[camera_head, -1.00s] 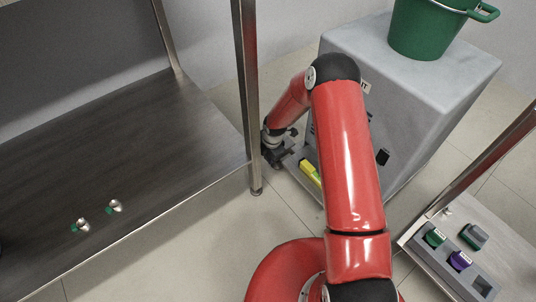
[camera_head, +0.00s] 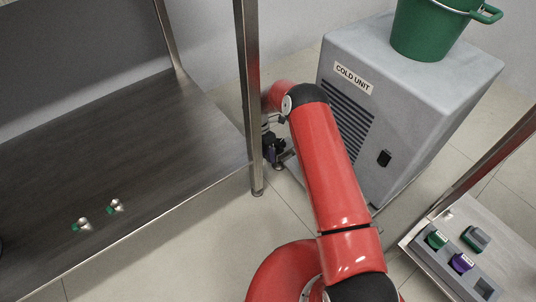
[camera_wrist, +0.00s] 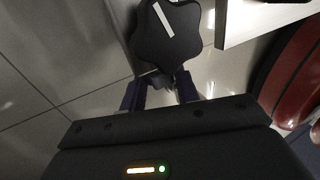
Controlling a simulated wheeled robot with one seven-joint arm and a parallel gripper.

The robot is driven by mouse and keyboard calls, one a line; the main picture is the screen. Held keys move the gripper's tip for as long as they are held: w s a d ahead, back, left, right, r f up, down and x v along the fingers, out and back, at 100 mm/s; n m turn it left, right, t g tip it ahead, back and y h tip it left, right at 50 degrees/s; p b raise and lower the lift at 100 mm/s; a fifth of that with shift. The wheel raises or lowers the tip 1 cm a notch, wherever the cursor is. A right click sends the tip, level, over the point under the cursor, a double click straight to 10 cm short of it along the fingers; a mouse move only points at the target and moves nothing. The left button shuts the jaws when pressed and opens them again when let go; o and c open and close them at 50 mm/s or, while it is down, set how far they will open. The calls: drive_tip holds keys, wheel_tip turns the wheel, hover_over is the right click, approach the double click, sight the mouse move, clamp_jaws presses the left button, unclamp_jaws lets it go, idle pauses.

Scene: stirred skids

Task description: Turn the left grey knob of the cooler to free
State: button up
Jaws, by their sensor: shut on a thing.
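The cooler is a grey box (camera_head: 415,105) labelled COLD UNIT, standing behind my arm in the head view. A dark, lobed knob (camera_wrist: 180,48) with a white pointer bar fills the top middle of the wrist view. The bar slants from upper left to lower right there. My gripper (camera_wrist: 162,84) is shut on the knob, with its fingers at the knob's near lobe; the exact contact is dim. In the head view my gripper (camera_head: 275,152) is low, beside the cooler's left side and behind the shelf post. The knob cannot be made out there, and any other knob is hidden.
A metal shelf post (camera_head: 249,100) stands just left of my gripper. A dark shelf (camera_head: 110,155) carries two small fittings. A green bucket (camera_head: 428,30) sits on the cooler. A tray (camera_head: 440,275) with green and purple pieces is at lower right.

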idle(0.4)
drive_tip(key=o, duration=1)
drive_tip(key=p+v, duration=0.1)
drive_tip(key=v, duration=0.6)
drive_tip(key=shift+w+a+r, duration=0.2)
drive_tip(key=shift+w+r, duration=0.05)
drive_tip(key=shift+r, duration=0.05)
drive_tip(key=shift+s+d, duration=0.1)
